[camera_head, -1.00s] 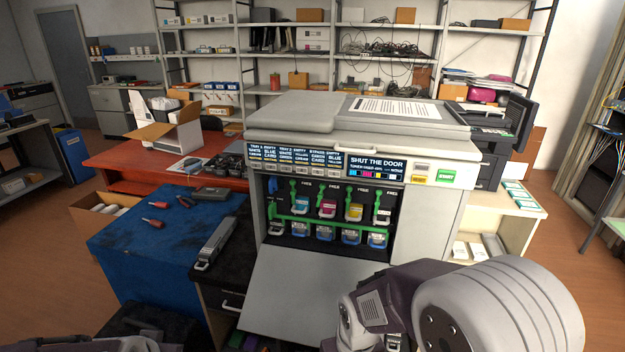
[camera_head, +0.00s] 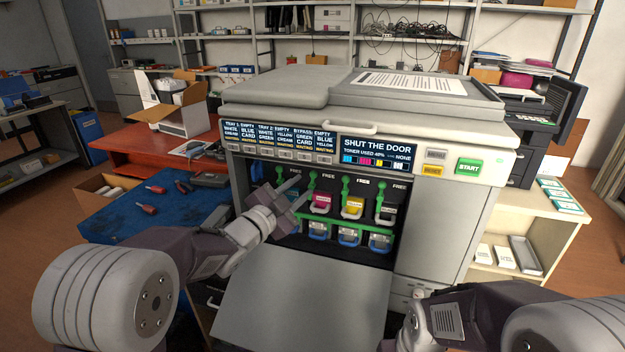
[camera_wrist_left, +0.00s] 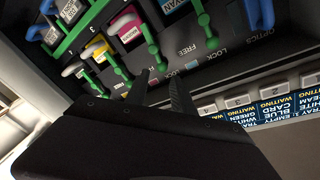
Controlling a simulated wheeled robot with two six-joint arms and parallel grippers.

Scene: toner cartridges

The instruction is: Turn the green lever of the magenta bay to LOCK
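The magenta bay holds a pink-fronted cartridge (camera_head: 321,202) in the open printer. Its green lever (camera_head: 312,182) stands about upright at the cartridge's left, with a FREE label to its right. My left gripper (camera_head: 296,190) is in front of the bays, left of that lever, and covers the cyan bay. In the left wrist view, the gripper's two dark fingers (camera_wrist_left: 160,80) are apart with nothing held. The magenta lever (camera_wrist_left: 151,48) shows there just beyond the fingertips, its knob seen between them; contact cannot be told. My right gripper is not in view; only its arm shows.
The yellow bay's lever (camera_head: 345,188) and the black bay's lever (camera_head: 379,194) stand to the right. A green bar (camera_head: 345,228) runs below the cartridges. The printer's door (camera_head: 300,295) is folded down in front. The control panel (camera_head: 375,155) overhangs the bays.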

